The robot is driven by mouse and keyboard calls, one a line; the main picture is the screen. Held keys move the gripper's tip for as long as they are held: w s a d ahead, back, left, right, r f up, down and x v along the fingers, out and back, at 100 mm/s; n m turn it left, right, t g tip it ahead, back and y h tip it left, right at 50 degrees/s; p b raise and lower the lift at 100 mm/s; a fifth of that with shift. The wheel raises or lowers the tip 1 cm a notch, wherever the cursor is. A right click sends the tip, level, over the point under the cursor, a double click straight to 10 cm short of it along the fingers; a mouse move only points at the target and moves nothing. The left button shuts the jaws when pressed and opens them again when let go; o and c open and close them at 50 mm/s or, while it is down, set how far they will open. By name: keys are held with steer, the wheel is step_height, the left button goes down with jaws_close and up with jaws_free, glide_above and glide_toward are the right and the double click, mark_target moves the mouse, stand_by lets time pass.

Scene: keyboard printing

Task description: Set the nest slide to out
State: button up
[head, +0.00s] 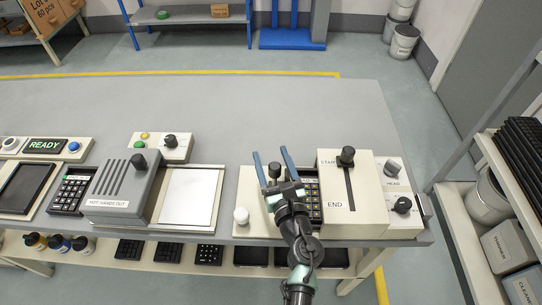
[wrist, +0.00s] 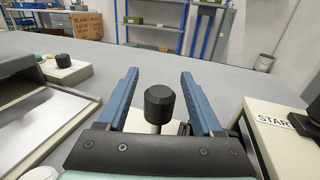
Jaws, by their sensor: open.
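A black knob (wrist: 159,100) on a pale stem, apparently the nest slide's handle, stands between the fingers of my gripper (wrist: 159,74) in the wrist view. The fingers are open, one on each side of it, with visible gaps. In the head view the knob (head: 274,170) shows between the blue fingers of my gripper (head: 271,154), above a cream panel (head: 246,190). A dark keypad (head: 313,200) lies just right of my gripper, partly hidden by it. The slide's track and any in or out marks are hidden or too small to read.
A cream box (head: 367,205) with a START–END slot and black knob stands close on the right. A white knob (head: 241,215) is at the left front. A grey hot-marked cover (head: 122,185) and pale plate (head: 190,195) lie farther left. The table behind (head: 250,110) is clear.

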steer(key=shift+w+a, duration=0.15)
steer(key=shift+w, duration=0.2)
jaws_close()
stand_by(1.2)
